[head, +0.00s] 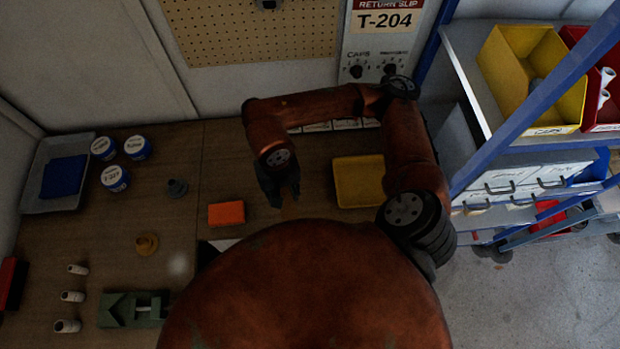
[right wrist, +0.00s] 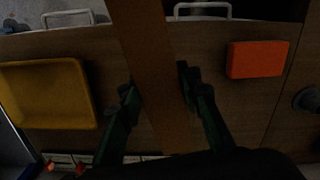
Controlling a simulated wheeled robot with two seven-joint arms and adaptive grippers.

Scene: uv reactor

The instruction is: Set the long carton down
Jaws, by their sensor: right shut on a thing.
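The long carton (right wrist: 152,60) is a narrow brown strip in the right wrist view, running from the top edge down between my fingers. My right gripper (right wrist: 160,92) is shut on it, one finger on each side. In the head view my right gripper (head: 282,194) hangs over the wooden bench (head: 225,165), between an orange box and a yellow tray. My own body hides most of the carton there. I cannot tell whether the carton touches the bench. My left gripper is not in view.
The orange box (head: 226,213) lies left of the gripper, the yellow tray (head: 358,182) right. Several white-and-blue tubs (head: 115,178), a grey tray (head: 66,204) and a green block (head: 118,312) stand further left. A blue-framed shelf (head: 535,112) stands right.

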